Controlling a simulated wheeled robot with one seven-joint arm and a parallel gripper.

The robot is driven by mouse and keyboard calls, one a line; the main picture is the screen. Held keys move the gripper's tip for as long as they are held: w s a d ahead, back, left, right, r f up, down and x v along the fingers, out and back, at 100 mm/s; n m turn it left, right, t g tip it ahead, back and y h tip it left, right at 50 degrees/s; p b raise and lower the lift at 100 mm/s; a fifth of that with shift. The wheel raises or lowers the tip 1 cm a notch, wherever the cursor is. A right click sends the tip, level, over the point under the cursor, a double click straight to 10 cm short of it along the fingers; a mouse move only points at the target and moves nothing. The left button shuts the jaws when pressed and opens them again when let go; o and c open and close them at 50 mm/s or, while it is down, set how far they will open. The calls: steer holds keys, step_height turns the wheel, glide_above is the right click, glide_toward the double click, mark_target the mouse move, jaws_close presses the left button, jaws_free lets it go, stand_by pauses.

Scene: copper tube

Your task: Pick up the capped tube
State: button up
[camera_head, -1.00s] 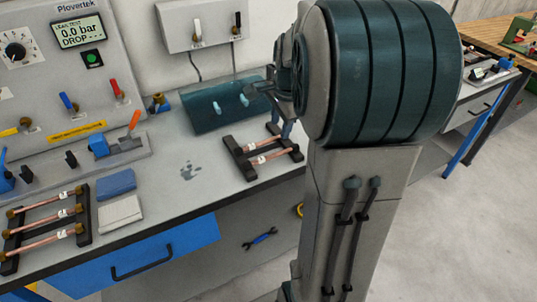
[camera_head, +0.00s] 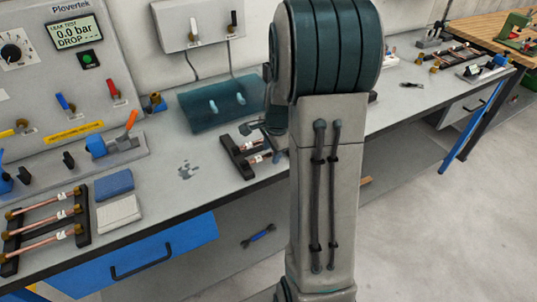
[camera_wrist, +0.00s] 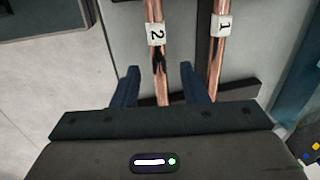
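Two copper tubes lie side by side in the wrist view, tagged 2 (camera_wrist: 154,12) and 1 (camera_wrist: 220,50). Dark marks or shadows show on both. My gripper (camera_wrist: 158,72) is open, with one blue finger on each side of the line of tube 2; contact is not visible. Tube 1 is outside the right finger. In the head view, these tubes (camera_head: 254,159) lie across a dark rack (camera_head: 238,161), partly hidden by my arm. Their ends are out of the wrist view, so I cannot tell whether either is capped.
A second rack (camera_head: 82,214) at left holds three tubes with brass ends (camera_head: 45,220). A blue sponge (camera_head: 114,184), white pad (camera_head: 119,213) and leak tester (camera_head: 75,37) stand nearby. A teal mat (camera_head: 222,103) lies behind the right rack.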

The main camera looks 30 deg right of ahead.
jaws_close()
steer(key=shift+r, duration=0.15)
